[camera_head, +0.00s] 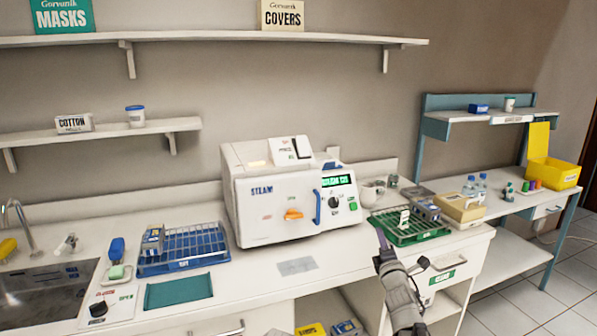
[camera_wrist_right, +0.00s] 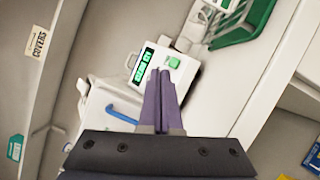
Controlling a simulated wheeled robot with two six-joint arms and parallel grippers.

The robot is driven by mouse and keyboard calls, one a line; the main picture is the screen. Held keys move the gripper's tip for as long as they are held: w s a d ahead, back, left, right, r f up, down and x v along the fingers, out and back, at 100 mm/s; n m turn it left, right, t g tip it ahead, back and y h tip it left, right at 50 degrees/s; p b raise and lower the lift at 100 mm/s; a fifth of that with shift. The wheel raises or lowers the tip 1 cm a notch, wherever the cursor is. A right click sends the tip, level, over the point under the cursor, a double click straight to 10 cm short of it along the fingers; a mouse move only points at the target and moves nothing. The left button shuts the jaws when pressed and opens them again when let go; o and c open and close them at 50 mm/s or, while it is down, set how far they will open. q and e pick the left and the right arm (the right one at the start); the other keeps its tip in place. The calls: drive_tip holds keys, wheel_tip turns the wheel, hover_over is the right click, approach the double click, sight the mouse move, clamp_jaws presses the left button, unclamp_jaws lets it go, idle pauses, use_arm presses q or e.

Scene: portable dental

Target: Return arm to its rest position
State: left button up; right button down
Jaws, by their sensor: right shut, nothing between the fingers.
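My right arm (camera_head: 400,300) comes up from the bottom of the head view. My left gripper is out of view.
A green wire rack (camera_head: 408,236) with small items stands right of the sterilizer, a blue rack (camera_head: 182,262) left of it. A sink (camera_head: 45,292) is at the far left. A shelf (camera_head: 220,36) runs above. The counter before the sterilizer is mostly clear, with a grey plate (camera_head: 297,266).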

drive_tip(key=s+a+f+m+g+h, duration=0.1)
drive_tip(key=s+f+m+g, duration=0.7)
drive_tip(key=f, duration=0.3)
drive_tip(key=s+a+f+m+g+h, duration=0.1)
drive_tip(key=s+f+m+g, duration=0.5)
drive_tip(key=s+f+m, duration=0.4)
drive_tip(key=s+a+f+g+y, duration=0.1)
drive_tip(key=s+a+f+g, duration=0.15)
drive_tip(key=s+a, duration=0.55)
drive_tip(key=s+a+f+g, duration=0.2)
drive_tip(key=s+a+g, duration=0.2)
drive_tip(key=s+a, duration=0.4)
wheel_tip(320, 180, up, 14)
drive_tip(key=p, duration=1.3)
drive_tip(key=shift+d+p, duration=0.15)
drive_tip(key=shift+p, duration=0.15)
